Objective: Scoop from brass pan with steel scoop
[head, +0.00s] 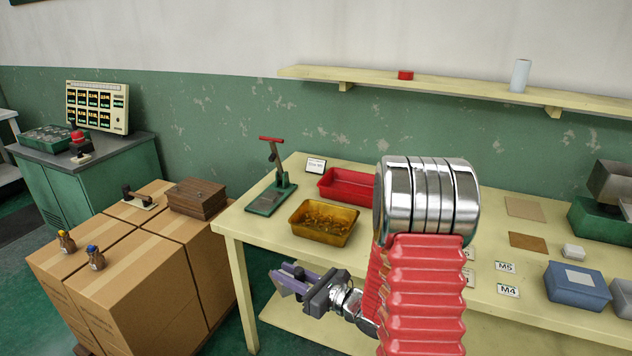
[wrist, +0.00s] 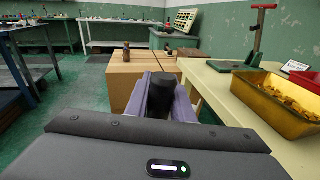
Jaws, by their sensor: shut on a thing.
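The brass pan (head: 298,232) stands on the cream bench with small brass-coloured pieces in it. It also shows at the right of the wrist view (wrist: 262,103). My gripper (head: 286,278) has purple fingers and is in front of the bench's front edge, lower than the pan and to its left in the head view. It is shut on the steel scoop, whose black handle end (wrist: 160,95) stands between the fingers in the wrist view. The scoop's bowl cannot be made out clearly. The pan is apart from my gripper.
A red tray (head: 340,198) is behind the pan and a green lever press (head: 268,198) to its left. Cardboard boxes (head: 130,270) with bottles and a wooden box stand left of the bench (head: 250,229). A blue bin (head: 577,292) sits at the right.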

